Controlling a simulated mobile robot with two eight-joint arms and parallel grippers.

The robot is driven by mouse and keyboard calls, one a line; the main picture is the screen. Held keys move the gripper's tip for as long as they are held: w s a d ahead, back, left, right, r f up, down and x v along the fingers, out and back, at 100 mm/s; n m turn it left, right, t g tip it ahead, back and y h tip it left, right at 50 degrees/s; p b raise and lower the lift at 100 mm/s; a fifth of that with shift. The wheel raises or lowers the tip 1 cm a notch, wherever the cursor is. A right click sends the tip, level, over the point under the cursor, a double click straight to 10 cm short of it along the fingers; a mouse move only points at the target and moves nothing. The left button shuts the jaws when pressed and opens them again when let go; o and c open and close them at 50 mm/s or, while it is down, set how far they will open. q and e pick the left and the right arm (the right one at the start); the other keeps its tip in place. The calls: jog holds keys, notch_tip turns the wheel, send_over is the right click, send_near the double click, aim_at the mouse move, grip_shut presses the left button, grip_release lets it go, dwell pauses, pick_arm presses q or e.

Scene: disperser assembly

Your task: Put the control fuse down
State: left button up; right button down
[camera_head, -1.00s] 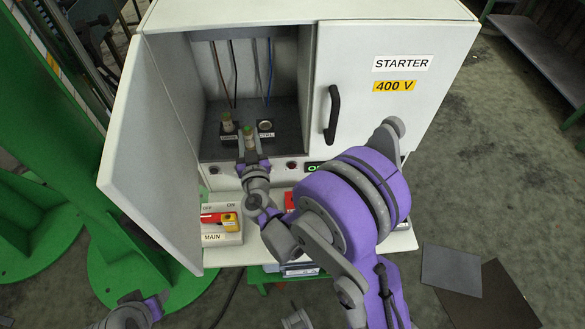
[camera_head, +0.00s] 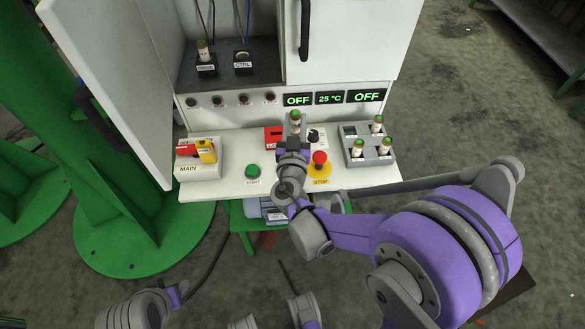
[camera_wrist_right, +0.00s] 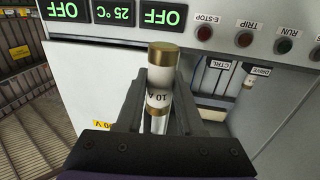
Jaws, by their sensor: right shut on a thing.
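My right gripper (camera_head: 294,127) is shut on the control fuse (camera_head: 295,117), a white cartridge with a green-topped cap in the head view. It holds the fuse upright above the panel shelf, in front of the red lock box. In the right wrist view the fuse (camera_wrist_right: 161,80) has brass caps and reads "10 A". The CTRL socket (camera_head: 243,60) in the cabinet is empty. The grey fuse tray (camera_head: 356,158) stands to the right of the gripper, with fuses in it and an open slot at its back left. Part of my left arm shows at the lower left; its jaws cannot be made out.
A fuse (camera_head: 203,50) stands in the other cabinet socket. The red emergency stop (camera_head: 320,160), green start button (camera_head: 252,170) and MAIN switch (camera_head: 205,150) sit on the shelf. The left cabinet door (camera_head: 110,90) hangs open.

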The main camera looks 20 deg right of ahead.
jog(key=f+b, duration=0.2)
jog(key=d+f+b, duration=0.1)
jog(key=shift+s+d+h, duration=0.1)
jog(key=shift+s+h, duration=0.2)
jog(key=shift+s, duration=0.1)
jog(key=shift+f, duration=0.25)
pick_arm(q)
notch_tip(320, 180, down, 10)
jog(key=b, duration=0.4)
jog(key=shift+w, duration=0.2)
pick_arm(e)
notch_tip(320, 180, down, 10)
jog(key=shift+d+r, duration=0.1)
jog(key=shift+r, duration=0.15)
jog(key=shift+f, duration=0.15)
jog(key=c, duration=0.9)
grip_release()
pick_arm(q)
jog(key=shift+f, duration=0.15)
pick_arm(e)
jog(key=shift+o, duration=0.4)
